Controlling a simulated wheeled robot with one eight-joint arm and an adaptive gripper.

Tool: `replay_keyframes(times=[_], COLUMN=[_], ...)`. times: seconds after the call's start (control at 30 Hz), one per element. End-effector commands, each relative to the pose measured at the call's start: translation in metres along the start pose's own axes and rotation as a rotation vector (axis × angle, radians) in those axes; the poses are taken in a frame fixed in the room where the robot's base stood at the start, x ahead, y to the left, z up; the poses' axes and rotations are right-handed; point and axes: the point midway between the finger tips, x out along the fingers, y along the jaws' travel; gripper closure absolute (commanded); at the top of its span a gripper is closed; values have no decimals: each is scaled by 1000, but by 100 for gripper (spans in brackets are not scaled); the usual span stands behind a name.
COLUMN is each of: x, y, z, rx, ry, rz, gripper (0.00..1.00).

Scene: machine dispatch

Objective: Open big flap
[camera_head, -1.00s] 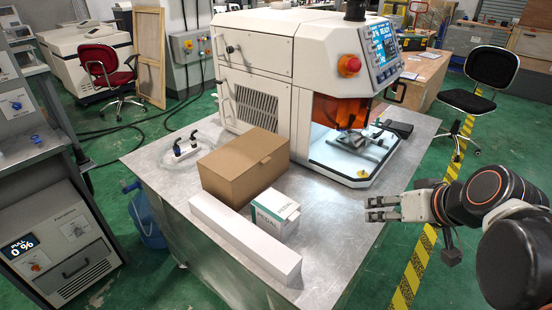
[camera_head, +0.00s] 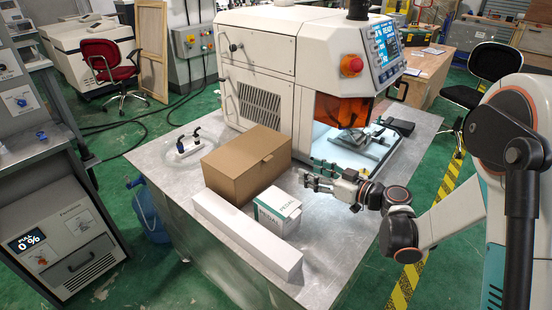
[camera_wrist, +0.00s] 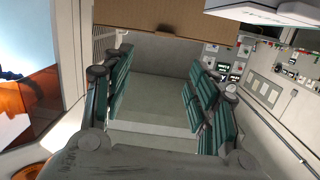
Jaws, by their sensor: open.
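The white machine (camera_head: 310,40) stands on the metal table. Its left side has a wide upper panel (camera_head: 262,52) with a small dark knob and a lower vented panel (camera_head: 262,108) with a handle (camera_head: 228,98); both look closed. I cannot tell which part is the big flap. A brown cardboard box (camera_head: 243,168), closed on top, stands in front of the machine. My gripper (camera_head: 312,174) is over the table between the box and the machine's front opening. It is open and empty. In the wrist view my gripper (camera_wrist: 160,85) has its fingers apart, with the cardboard box (camera_wrist: 165,20) beyond.
A white PEDAL carton (camera_head: 278,212) and a long white box (camera_head: 246,235) lie near the table's front, close to my gripper. An orange window (camera_head: 340,110) covers part of the machine's opening. The table (camera_head: 335,230) is bare at the front right.

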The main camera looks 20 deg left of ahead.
Motion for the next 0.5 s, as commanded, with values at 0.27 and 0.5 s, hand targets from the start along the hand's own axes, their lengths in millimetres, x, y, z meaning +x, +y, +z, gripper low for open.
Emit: replay_keyframes(times=[0.27, 0.5], x=[17, 34], y=[-1, -3], z=[25, 27], rx=[-71, -81], ry=[124, 139], rz=[-32, -37], gripper=[46, 46])
